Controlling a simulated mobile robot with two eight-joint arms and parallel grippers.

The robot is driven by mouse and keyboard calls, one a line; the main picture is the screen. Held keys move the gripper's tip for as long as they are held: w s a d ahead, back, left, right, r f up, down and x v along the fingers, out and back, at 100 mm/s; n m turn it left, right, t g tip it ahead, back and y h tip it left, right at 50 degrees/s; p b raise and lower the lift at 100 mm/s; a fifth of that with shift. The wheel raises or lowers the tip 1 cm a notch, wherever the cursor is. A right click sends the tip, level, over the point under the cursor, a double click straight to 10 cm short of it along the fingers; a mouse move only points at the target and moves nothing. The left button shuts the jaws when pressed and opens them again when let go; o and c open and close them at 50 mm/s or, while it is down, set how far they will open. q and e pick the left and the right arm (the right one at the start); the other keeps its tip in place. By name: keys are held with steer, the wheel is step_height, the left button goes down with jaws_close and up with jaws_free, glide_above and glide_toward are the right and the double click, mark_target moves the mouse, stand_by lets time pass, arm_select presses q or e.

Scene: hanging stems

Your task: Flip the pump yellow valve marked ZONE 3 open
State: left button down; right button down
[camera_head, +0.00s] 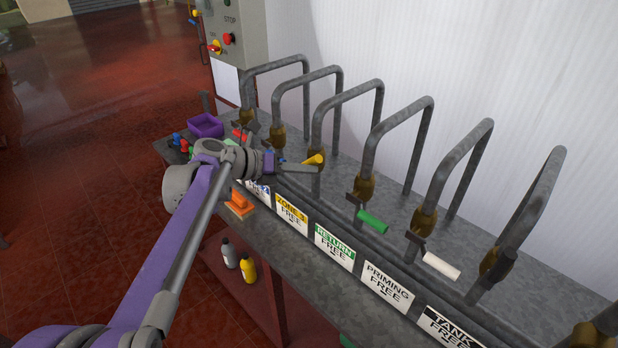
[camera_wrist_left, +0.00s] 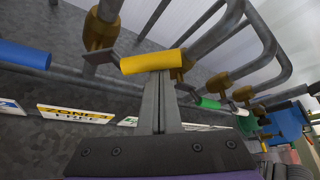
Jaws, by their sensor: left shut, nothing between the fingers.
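The yellow valve handle (camera_head: 315,159) is on a brass valve on one of the bent grey pipes. The yellow-banded ZONE 3 FREE label (camera_head: 291,213) is on the bench edge below it. In the left wrist view the yellow handle (camera_wrist_left: 151,62) lies crosswise just beyond my fingertips, and the ZONE 3 label (camera_wrist_left: 75,114) is at lower left. My left gripper (camera_head: 314,169) is shut and empty, its tips at the handle; I cannot tell whether they touch it. It also shows in the left wrist view (camera_wrist_left: 160,78). My right gripper is not in view.
A blue handle (camera_wrist_left: 25,55) is beside the yellow one. Green (camera_head: 372,220) and white (camera_head: 441,265) handles are to its right. Bent pipes (camera_head: 400,130) crowd the bench's back. A purple bin (camera_head: 206,125), an orange object (camera_head: 240,204) and a control box (camera_head: 232,35) are at left.

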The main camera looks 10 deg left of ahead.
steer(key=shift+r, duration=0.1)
arm_select(q)
steer(key=shift+w+a+r+n+h, duration=0.5)
steer(key=shift+a+r, duration=0.3)
arm_select(e)
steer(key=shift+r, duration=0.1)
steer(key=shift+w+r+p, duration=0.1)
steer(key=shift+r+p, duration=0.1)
steer(key=shift+p, duration=0.1)
arm_select(q)
steer(key=shift+w+a+r, duration=0.35)
steer(key=shift+w+a, duration=0.2)
steer(key=shift+a, duration=0.25)
steer(key=shift+w+a+r, duration=0.35)
steer(key=shift+w+a, duration=0.2)
steer(key=shift+a, duration=0.25)
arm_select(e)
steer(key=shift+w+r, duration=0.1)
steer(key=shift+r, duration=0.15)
arm_select(q)
steer(key=shift+w+a, duration=0.1)
steer(key=shift+a, duration=0.05)
